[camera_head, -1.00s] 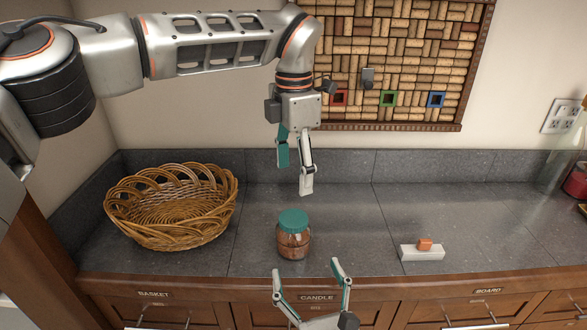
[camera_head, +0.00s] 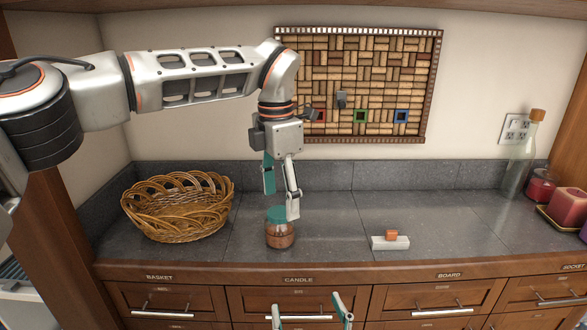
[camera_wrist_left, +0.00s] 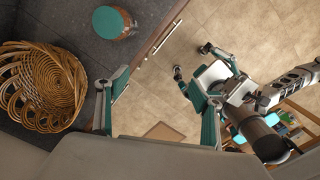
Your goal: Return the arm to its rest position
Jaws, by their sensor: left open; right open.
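My left gripper (camera_head: 281,194) is open and empty, pointing down above the counter. In the head view its fingertips appear just above the teal lid of a jar (camera_head: 280,238); one finger overlaps the lid's right edge. In the left wrist view the open fingers (camera_wrist_left: 158,112) hold nothing, and the lidded jar (camera_wrist_left: 108,22) lies apart from them, near the counter edge. My right gripper (camera_head: 308,312) is open and empty at the bottom of the head view, in front of the drawers. Only its fingers show there.
A wicker basket (camera_head: 178,230) stands on the counter at left. A white block (camera_head: 390,243) with an orange piece lies right of the jar. A glass bottle (camera_head: 518,165) and red candles (camera_head: 568,206) stand at far right. A cork board (camera_head: 355,80) hangs behind.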

